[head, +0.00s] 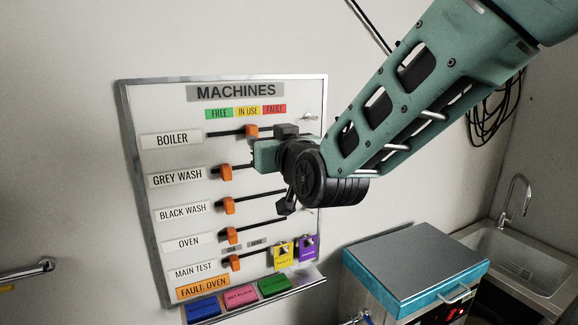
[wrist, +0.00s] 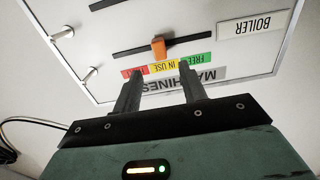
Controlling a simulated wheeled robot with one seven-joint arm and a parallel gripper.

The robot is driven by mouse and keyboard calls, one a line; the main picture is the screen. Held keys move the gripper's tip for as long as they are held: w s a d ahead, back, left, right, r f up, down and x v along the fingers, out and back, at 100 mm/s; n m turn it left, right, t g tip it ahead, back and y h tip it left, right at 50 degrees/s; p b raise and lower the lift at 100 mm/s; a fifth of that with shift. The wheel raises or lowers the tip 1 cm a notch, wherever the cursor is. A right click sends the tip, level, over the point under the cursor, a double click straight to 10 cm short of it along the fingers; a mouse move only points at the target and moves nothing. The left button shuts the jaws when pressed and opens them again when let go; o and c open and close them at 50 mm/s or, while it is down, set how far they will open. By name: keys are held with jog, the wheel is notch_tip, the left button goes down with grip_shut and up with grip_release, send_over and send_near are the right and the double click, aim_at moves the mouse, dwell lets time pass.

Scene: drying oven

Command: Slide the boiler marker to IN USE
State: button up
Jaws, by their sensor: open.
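The boiler marker is an orange block (head: 251,131) on the dark slot of the BOILER row, the top row of the MACHINES board (head: 318,110). It stands about in line with the yellow IN USE label (head: 246,111). In the wrist view the board is upside down, and the marker (wrist: 158,46) lines up with the IN USE label (wrist: 164,66). My gripper (wrist: 160,67) is open and empty, with its two dark fingers apart. The marker shows beyond and between the fingertips; I see no contact. In the head view my wrist hides the fingers' exact position.
The other rows' orange markers, such as the grey wash marker (head: 225,172), sit at the left of their slots. Pegs with yellow and purple tags (head: 307,249) and a ledge of coloured blocks (head: 240,296) are lower down. A teal-edged machine (head: 415,265) stands at right.

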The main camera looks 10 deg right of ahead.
jog(key=b+v, duration=0.2)
jog(key=v, duration=0.7)
jog(key=shift+s, duration=0.25)
jog(key=shift+d, duration=0.1)
jog(key=s+a+f+n+g+y+b, duration=0.1)
jog(key=s+a+f+n+g, duration=0.1)
jog(key=s+f+g, duration=0.45)
jog(key=s+a+f+n+g+b, duration=0.1)
jog(key=s+f+g, duration=0.2)
jog(key=f, duration=0.6)
jog(key=s+d+f+g+h+b, duration=0.1)
jog(key=s+d+f+g+h, duration=0.1)
jog(key=s+d+f+g, duration=0.2)
jog(key=s+d+f+n+g+h, duration=0.1)
jog(key=s+d+f+g+h, duration=0.2)
jog(key=s+f, duration=0.3)
jog(key=s+d+g, duration=0.1)
jog(key=s, duration=0.4)
jog(key=shift+n+b, duration=0.3)
jog(key=shift+b, duration=0.05)
